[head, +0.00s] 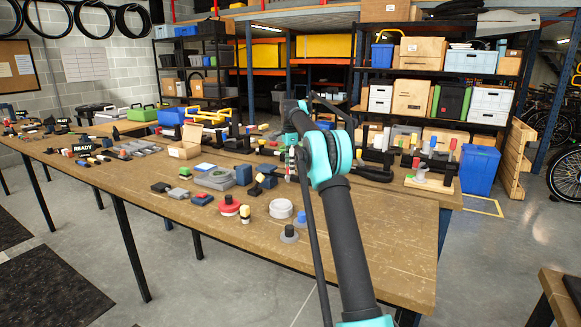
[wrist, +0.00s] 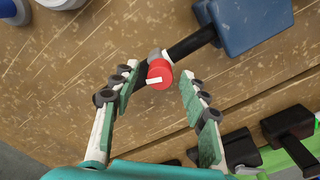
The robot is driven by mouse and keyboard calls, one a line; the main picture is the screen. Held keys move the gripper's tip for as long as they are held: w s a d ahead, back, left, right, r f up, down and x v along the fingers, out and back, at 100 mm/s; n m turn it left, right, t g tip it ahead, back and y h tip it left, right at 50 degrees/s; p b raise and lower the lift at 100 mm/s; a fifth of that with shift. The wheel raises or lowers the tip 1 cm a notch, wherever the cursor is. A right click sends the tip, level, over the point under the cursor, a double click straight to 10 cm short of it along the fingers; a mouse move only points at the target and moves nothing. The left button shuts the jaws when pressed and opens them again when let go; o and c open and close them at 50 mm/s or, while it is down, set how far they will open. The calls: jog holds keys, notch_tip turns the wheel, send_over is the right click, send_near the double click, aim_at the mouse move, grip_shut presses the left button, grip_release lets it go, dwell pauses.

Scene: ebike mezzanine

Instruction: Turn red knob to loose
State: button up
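In the wrist view, a red round knob (wrist: 161,70) with a white pointer stripe sits by a grey collar on a black shaft, which runs up to a blue block (wrist: 250,22). My gripper (wrist: 158,73) is open, with green and grey fingers on either side of the knob. Narrow gaps show between the knob and both fingertips, so it does not look gripped. In the head view my arm hides the gripper, and I cannot make out this knob there.
The wooden workbench (head: 380,250) holds many small fixtures. In the wrist view, black-handled blocks (wrist: 288,122) lie at lower right. The bench's front right is bare.

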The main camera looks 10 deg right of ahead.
grip_shut()
